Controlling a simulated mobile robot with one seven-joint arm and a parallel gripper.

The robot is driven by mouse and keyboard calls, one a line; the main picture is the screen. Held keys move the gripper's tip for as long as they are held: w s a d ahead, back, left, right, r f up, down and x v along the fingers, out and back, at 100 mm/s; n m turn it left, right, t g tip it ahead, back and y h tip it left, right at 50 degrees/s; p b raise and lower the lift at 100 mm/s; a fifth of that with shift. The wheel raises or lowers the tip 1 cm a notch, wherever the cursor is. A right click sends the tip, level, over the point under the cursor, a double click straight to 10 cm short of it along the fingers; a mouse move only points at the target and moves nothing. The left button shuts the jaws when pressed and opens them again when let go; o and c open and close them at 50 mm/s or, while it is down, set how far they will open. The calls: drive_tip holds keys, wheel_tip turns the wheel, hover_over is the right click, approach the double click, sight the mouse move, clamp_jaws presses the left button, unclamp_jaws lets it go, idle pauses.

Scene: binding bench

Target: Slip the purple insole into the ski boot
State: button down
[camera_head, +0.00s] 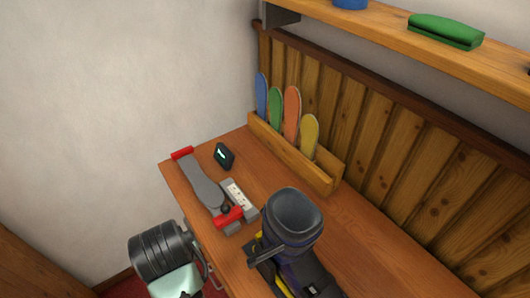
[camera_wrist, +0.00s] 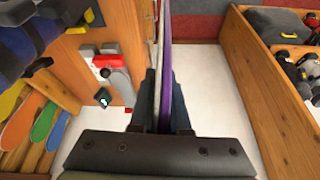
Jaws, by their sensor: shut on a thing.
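The purple insole (camera_wrist: 166,60) shows edge-on in the wrist view as a thin upright strip. My gripper (camera_wrist: 163,85) is shut on it, with a dark finger on either side. The insole runs away from the fingers past the top of the picture, so its far end is hidden. The ski boot (camera_head: 295,218) stands on the bench in the head view, dark blue-grey with yellow parts and its open cuff facing up. Part of the boot (camera_wrist: 45,45) shows at the upper left of the wrist view, apart from the insole. I cannot make out the insole in the head view.
A wooden rack (camera_head: 300,155) at the back of the bench (camera_head: 362,235) holds blue, green, orange and yellow insoles. A grey fixture with red ends (camera_head: 202,184), a small dark display (camera_head: 224,156) and a power strip (camera_head: 238,194) lie left of the boot. A wooden-sided unit (camera_wrist: 265,100) stands right in the wrist view.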

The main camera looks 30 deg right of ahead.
drive_tip(key=w+d+r+n+p, duration=0.1)
drive_tip(key=w+d+r+p, duration=0.3)
drive_tip(key=r, duration=0.6)
drive_tip(key=w+d+r, duration=0.2)
drive_tip(key=d+r, duration=0.3)
drive_tip(key=r, duration=0.4)
drive_tip(key=s+d+r+p, duration=0.2)
drive_tip(key=s+d+r, duration=0.2)
drive_tip(key=d+r, duration=0.3)
drive_tip(key=s+d+r+p, duration=0.25)
drive_tip(key=d+r, duration=0.35)
drive_tip(key=d, duration=0.3)
wheel_tip(320, 180, down, 21)
drive_tip(key=b, duration=1.5)
drive_tip(key=shift+s+a+y+b, duration=0.3)
drive_tip(key=shift+f, duration=0.1)
drive_tip(key=c, duration=0.8)
unclamp_jaws()
